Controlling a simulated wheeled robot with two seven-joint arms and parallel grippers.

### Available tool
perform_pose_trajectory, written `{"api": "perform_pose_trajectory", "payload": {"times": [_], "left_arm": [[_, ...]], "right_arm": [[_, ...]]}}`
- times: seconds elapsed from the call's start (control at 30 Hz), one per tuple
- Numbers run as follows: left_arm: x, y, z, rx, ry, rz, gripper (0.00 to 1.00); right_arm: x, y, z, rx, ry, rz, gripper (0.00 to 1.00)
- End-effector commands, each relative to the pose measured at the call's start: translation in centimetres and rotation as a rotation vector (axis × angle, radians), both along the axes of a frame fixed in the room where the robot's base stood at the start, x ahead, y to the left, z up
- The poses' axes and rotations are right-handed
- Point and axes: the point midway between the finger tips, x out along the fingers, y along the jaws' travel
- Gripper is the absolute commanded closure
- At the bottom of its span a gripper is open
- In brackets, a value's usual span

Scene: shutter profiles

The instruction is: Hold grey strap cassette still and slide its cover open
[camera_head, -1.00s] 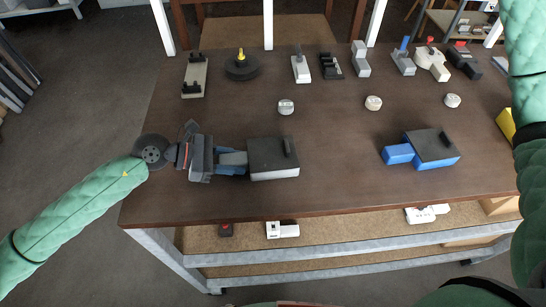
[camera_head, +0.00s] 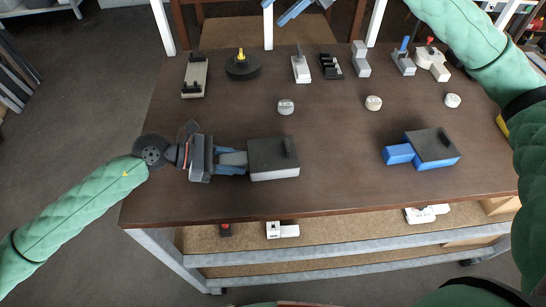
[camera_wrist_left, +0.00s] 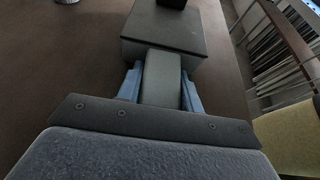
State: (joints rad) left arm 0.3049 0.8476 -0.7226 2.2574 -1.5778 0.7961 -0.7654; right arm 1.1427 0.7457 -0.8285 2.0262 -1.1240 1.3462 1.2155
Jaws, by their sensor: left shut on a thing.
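The grey strap cassette (camera_head: 275,173) lies on the table at centre left, with a dark flat cover on top and a black upright grip (camera_head: 290,147) on that cover. The cover appears closed over the body. My left gripper (camera_head: 244,160) is shut on the cassette's narrow grey end block, with a blue finger on each side. The left wrist view shows the cassette (camera_wrist_left: 162,51) ahead and the block (camera_wrist_left: 161,80) between the fingers. My right gripper (camera_head: 292,10) is only partly in view at the top edge, beyond the table and away from the cassette; its opening is unclear.
A similar blue cassette (camera_head: 436,164) lies to the right. Several small fixtures line the back of the table (camera_head: 340,190), and round pale knobs, including one (camera_head: 286,107), lie in front of them. The wood between the two cassettes is clear.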

Motion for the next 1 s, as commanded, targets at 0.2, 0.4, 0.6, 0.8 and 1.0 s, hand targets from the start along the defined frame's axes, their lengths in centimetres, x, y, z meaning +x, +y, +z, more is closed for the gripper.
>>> {"api": "perform_pose_trajectory", "payload": {"times": [0.2,0.4,0.6,0.8,1.0], "left_arm": [[0.0,0.0,-0.1,0.001,0.001,0.0,0.91],[0.0,0.0,-0.1,0.001,0.001,0.0,0.91],[0.0,0.0,-0.1,0.001,0.001,0.0,0.91],[0.0,0.0,-0.1,0.001,0.001,0.0,0.91],[0.0,0.0,-0.1,0.001,0.001,0.0,0.91]], "right_arm": [[-4.3,2.0,-7.4,-0.313,-0.056,0.047,0.69],[-8.1,1.5,-13.9,-0.612,-0.144,0.061,0.69],[-10.4,0.1,-17.7,-0.811,-0.228,0.053,0.69],[-11.2,-0.6,-19.0,-0.88,-0.263,0.046,0.69],[-11.3,-0.7,-20.5,-0.885,-0.262,0.045,0.69]]}}
